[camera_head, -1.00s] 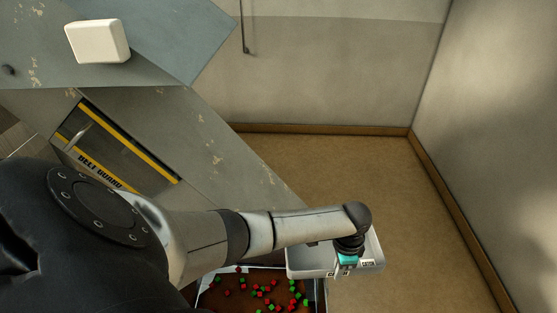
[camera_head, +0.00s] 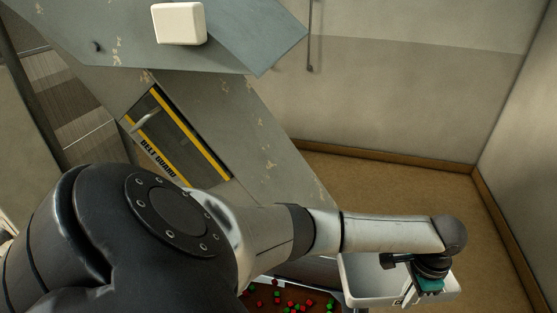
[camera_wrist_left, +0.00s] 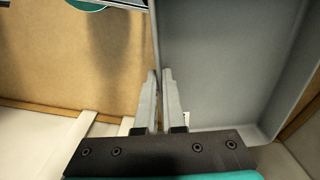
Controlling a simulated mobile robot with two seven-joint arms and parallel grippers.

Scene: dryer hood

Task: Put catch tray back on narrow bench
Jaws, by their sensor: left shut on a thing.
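The catch tray (camera_head: 365,282) is a shallow light grey tray at the lower right of the head view. My left gripper (camera_head: 415,290) is over it, at the end of my left arm. In the left wrist view the tray's grey inside (camera_wrist_left: 225,65) fills the right half. There the fingers of my left gripper (camera_wrist_left: 158,90) are shut on the tray's wall, one on each side of it. The tray is held above the floor. I cannot make out the narrow bench in these views. My right gripper is not in view.
A container with several red and green pieces (camera_head: 290,299) is at the bottom of the head view, left of the tray. A grey machine with a yellow-striped belt guard (camera_head: 180,140) stands at the left. Brown floor (camera_head: 400,185) lies open before the walls.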

